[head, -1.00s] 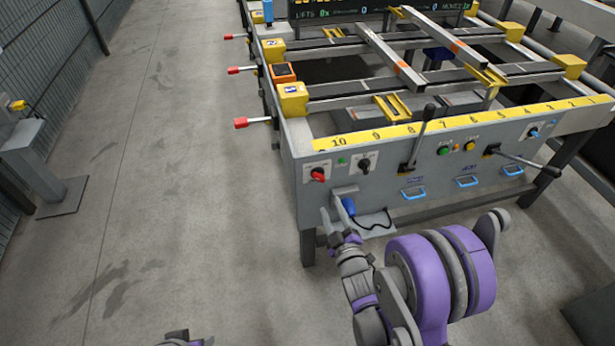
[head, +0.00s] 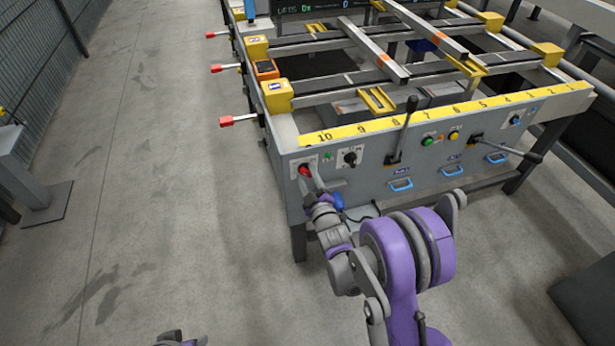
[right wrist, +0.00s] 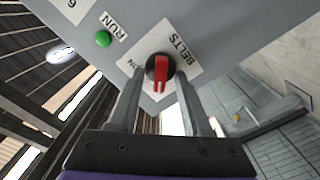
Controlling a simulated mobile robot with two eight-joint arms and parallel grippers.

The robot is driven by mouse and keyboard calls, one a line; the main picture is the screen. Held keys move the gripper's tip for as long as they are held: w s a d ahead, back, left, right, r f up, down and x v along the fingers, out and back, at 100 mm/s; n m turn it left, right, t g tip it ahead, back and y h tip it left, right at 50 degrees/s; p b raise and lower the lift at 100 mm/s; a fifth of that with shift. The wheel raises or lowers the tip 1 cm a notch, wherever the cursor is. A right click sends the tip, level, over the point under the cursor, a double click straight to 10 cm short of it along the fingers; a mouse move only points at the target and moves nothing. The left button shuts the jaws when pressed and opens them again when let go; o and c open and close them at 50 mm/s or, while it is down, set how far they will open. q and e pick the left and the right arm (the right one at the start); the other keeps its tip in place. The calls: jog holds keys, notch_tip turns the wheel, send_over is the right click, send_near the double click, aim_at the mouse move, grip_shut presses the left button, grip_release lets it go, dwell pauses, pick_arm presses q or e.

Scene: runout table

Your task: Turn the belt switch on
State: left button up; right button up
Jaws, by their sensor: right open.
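The belt switch (head: 304,170) is a red rotary knob at the left end of the table's grey front panel. In the right wrist view the red knob (right wrist: 161,73) sits on a dark round base on a white plate lettered BELTS. My right gripper (head: 313,184) reaches up to the knob from below. In the right wrist view its two grey fingers (right wrist: 163,98) are open, with the knob showing between and just beyond their tips. I cannot tell whether they touch it. My left gripper's fingers do not show.
A green RUN light (right wrist: 103,39) and a black rotary switch (head: 350,157) are close by on the panel. A black-knobbed lever (head: 404,130) stands farther right, above blue handles (head: 401,184). Red-tipped rods (head: 226,121) stick out at left. The floor on the left is clear.

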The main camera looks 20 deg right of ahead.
grip_shut()
dwell(0.5)
jog(key=m+b, duration=0.1)
jog(key=m, duration=0.3)
jog(key=shift+d+m+b, duration=0.1)
jog(key=shift+m+b, duration=0.2)
jog(key=shift+b, duration=0.1)
jog(key=m+b, duration=0.1)
jog(key=m, duration=0.3)
jog(key=shift+m, duration=0.3)
jog(key=m+b, duration=0.1)
jog(key=m, duration=0.3)
jog(key=shift+d, duration=0.15)
jog(key=shift+m+b, duration=0.6)
jog(key=shift+m, duration=1.8)
